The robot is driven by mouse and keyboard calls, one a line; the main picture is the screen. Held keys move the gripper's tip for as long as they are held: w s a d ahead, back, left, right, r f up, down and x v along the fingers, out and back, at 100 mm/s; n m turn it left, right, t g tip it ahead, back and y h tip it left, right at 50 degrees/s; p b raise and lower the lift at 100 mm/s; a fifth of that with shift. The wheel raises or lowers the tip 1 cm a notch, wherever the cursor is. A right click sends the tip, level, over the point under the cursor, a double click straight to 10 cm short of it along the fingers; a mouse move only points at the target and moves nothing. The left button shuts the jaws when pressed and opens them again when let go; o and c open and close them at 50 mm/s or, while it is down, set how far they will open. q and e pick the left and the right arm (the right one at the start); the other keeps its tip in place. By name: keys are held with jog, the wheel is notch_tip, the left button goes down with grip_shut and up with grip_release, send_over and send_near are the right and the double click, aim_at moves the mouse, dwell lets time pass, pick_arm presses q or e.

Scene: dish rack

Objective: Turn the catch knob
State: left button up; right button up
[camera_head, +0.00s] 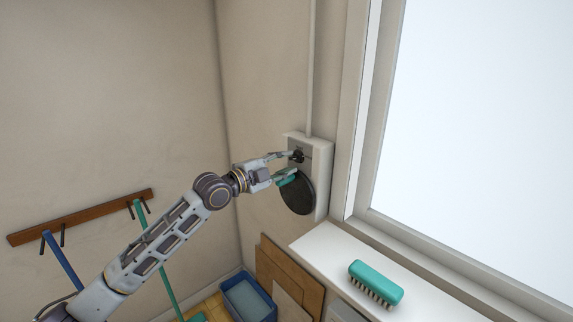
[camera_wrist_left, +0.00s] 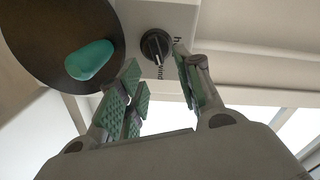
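A black catch knob (camera_wrist_left: 156,45) sits on a pale wall box (camera_head: 323,165), beside partly hidden lettering. In the head view the knob (camera_head: 297,156) shows small at the fingertips. A large dark disc (camera_head: 298,196) with a teal grip (camera_wrist_left: 90,60) is on the same box, below the knob in the head view. My left gripper (camera_head: 291,163) is open in front of the box. In the left wrist view its fingertips (camera_wrist_left: 156,60) stand apart, one on each side of the knob; I cannot tell whether either touches it. My right gripper is not in view.
A teal brush (camera_head: 376,283) lies on the white sill (camera_head: 335,252) under the bright window. A blue bin (camera_head: 249,297) and brown boards (camera_head: 279,276) stand below. A wooden peg rail (camera_head: 85,217) with long handles is on the left wall. A pipe rises above the box.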

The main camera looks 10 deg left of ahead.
pick_arm(q)
jog(key=shift+b+v, duration=0.6)
jog(key=shift+v, duration=1.55)
jog(key=shift+d, duration=0.1)
